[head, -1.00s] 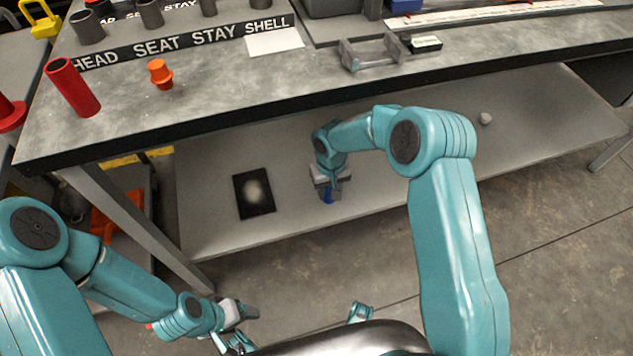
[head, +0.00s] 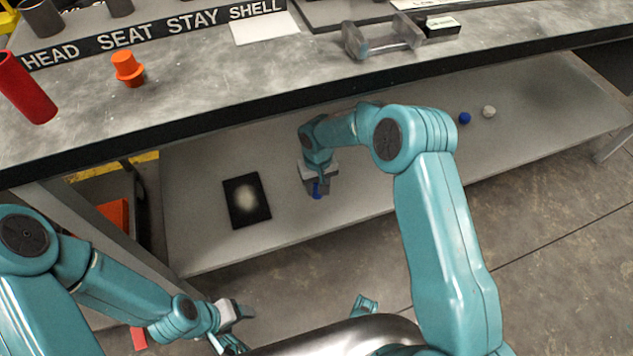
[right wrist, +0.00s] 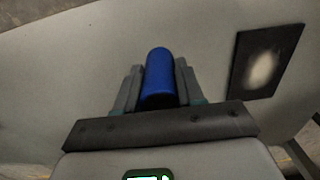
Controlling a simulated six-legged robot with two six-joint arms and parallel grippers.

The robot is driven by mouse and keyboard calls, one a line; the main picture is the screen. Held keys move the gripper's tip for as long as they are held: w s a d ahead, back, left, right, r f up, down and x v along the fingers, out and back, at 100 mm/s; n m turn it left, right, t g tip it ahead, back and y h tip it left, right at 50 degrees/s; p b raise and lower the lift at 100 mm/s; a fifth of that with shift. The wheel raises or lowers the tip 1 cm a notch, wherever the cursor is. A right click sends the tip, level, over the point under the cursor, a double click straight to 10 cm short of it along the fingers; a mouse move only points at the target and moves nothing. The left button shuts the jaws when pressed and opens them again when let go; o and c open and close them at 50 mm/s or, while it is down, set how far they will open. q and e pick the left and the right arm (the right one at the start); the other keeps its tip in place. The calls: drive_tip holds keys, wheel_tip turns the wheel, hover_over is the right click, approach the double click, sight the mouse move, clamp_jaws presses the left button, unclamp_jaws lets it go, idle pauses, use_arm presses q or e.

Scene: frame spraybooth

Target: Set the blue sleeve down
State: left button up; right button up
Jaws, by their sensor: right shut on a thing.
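The blue sleeve (right wrist: 159,76) is held between the two fingers of my right gripper (right wrist: 158,84) in the right wrist view. In the head view, my right gripper (head: 318,186) is over the lower shelf (head: 370,175), and only a small blue part of the sleeve (head: 317,190) shows beneath it. I cannot tell whether the sleeve touches the shelf. My left gripper (head: 240,312) is at the lower left, away from the shelf; its fingers are too small to read.
A black plate with a pale smudge (head: 246,200) lies on the shelf left of my right gripper. A blue ball (head: 465,118) and a whitish ball (head: 489,112) sit at the shelf's right. The bench top (head: 200,85) overhangs the shelf, with a red tube (head: 24,88) and an orange plug (head: 128,69) on it.

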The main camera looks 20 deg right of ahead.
drive_tip(key=shift+f+b, duration=1.85)
drive_tip(key=shift+f, duration=1.55)
drive_tip(key=shift+f+b, duration=0.55)
drive_tip(key=shift+f, duration=0.05)
drive_tip(key=o, duration=1.1)
drive_tip(key=shift+o, duration=0.2)
drive_tip(key=shift+r, duration=0.35)
wheel_tip(320, 180, up, 7)
drive_tip(key=p, duration=0.3)
drive_tip(key=shift+s+f, duration=0.1)
drive_tip(key=shift+s, duration=0.05)
